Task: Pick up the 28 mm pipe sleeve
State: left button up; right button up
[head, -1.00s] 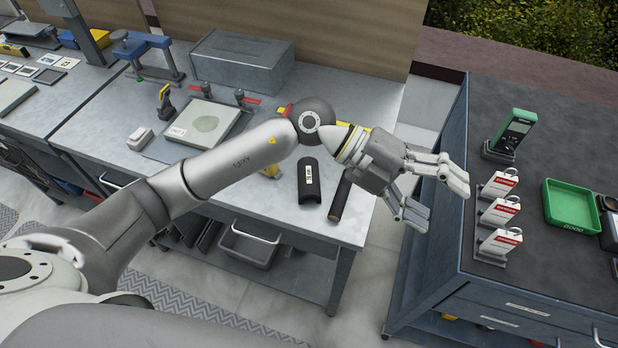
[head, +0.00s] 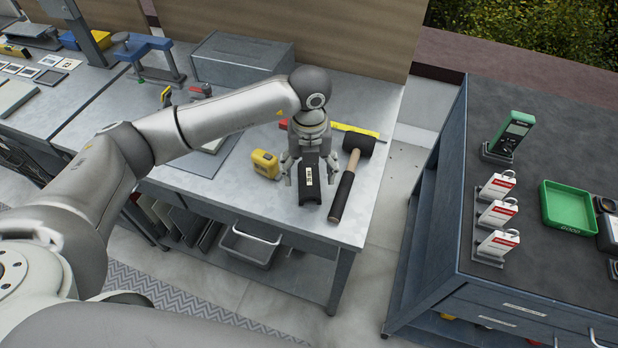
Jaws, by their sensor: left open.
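The pipe sleeve (head: 310,193), a black, rounded piece with a white label, lies on the grey workbench (head: 270,215) near its front right. My left gripper (head: 310,168) points down over the sleeve's far part. It is open, with fingers on the left and right sides of the sleeve. I cannot tell whether they touch it. The gripper hides the sleeve's far end. My right gripper is not in view.
A mallet (head: 345,192) with a wooden handle lies close on the sleeve's right. A yellow tape measure (head: 265,164) stands close on its left. A yellow level (head: 360,130) lies behind. A blue cabinet (head: 430,250) stands to the right, across a gap.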

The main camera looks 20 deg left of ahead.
aim_at(310, 184)
pick_arm(q)
jog(key=f, duration=0.1)
jog(key=f+p, duration=0.2)
jog(key=f, duration=0.1)
jog(key=shift+s+d+f, duration=0.1)
jog(key=shift+s+d, duration=0.05)
jog(key=shift+s, duration=0.1)
jog(key=shift+f, duration=0.65)
jog(key=c, duration=0.9)
